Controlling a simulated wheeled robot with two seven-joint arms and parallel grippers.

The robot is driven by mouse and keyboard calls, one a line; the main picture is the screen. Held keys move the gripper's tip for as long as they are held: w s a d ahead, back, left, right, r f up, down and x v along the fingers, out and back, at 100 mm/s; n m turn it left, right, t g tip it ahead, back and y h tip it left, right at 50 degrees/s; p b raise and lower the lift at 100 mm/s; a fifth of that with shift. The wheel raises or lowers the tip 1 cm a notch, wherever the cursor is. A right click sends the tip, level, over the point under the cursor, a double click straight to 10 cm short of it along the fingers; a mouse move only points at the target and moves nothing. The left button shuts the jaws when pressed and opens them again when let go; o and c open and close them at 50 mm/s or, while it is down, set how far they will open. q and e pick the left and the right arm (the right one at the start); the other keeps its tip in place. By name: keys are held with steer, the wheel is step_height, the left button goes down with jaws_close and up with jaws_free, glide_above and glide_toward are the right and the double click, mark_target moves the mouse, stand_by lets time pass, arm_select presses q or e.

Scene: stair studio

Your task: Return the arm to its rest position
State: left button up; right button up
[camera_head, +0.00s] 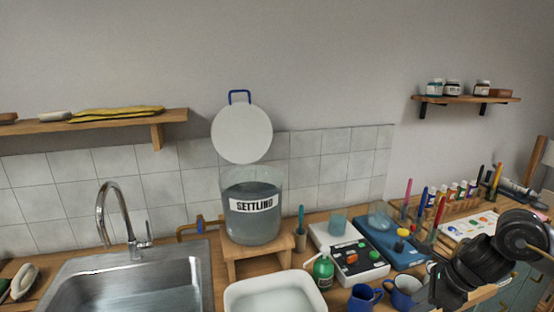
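My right arm comes in from the lower right, and its black gripper (432,287) is beside the blue mugs. The fingertips are too dark and cut off to tell whether they are open or shut. My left gripper is out of view. A clear jar labelled "SETTLING" (252,225) holds greyish water and stands on a small wooden stand (258,252). A white round lid with a blue handle (241,135) is upright above the jar's back rim; I cannot tell whether it touches the jar or the wall.
A steel sink (130,285) with a tap (122,220) is at left. A white basin (275,293), a green bottle (323,271), a blue mug (364,298) and a second mug (404,291) line the front. Pens stand at right.

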steer(key=s+a+f+m+t+y, duration=0.1)
steer(key=a+f+m, duration=0.1)
steer(key=a+m, duration=0.2)
steer(key=s+a+f+m+t+y, duration=0.1)
steer(key=a+m, duration=0.4)
steer(key=a, duration=0.5)
steer(key=s+a+f+m+t+y, duration=0.1)
steer(key=a+f+m+t, duration=0.2)
steer(key=a, duration=0.5)
steer(key=shift+f+m, duration=0.85)
steer(key=shift+m, duration=0.05)
steer(key=s+d+f+m+g+h, duration=0.15)
steer(key=s+d+f+m, duration=0.25)
steer(key=s+m, duration=0.55)
steer(key=s+d+f+m+g+h, duration=0.1)
steer(key=s+d+f+m+h, duration=0.25)
steer(key=s+m, duration=0.6)
steer(key=s+d+f+m+g+h, duration=0.2)
steer(key=s+d+f+m, duration=0.4)
steer(key=m, duration=0.6)
step_height(320, 180, down, 23)
steer(key=s+a+b, duration=0.1)
steer(key=s, duration=0.1)
steer(key=s+d+f+g+b, duration=0.1)
steer(key=s+d+f+g, duration=0.1)
steer(key=s+f, duration=1.4)
step_height(320, 180, down, 2)
steer(key=shift+s+d+f, duration=0.25)
steer(key=shift+s+d, duration=0.05)
steer(key=shift+d, duration=0.1)
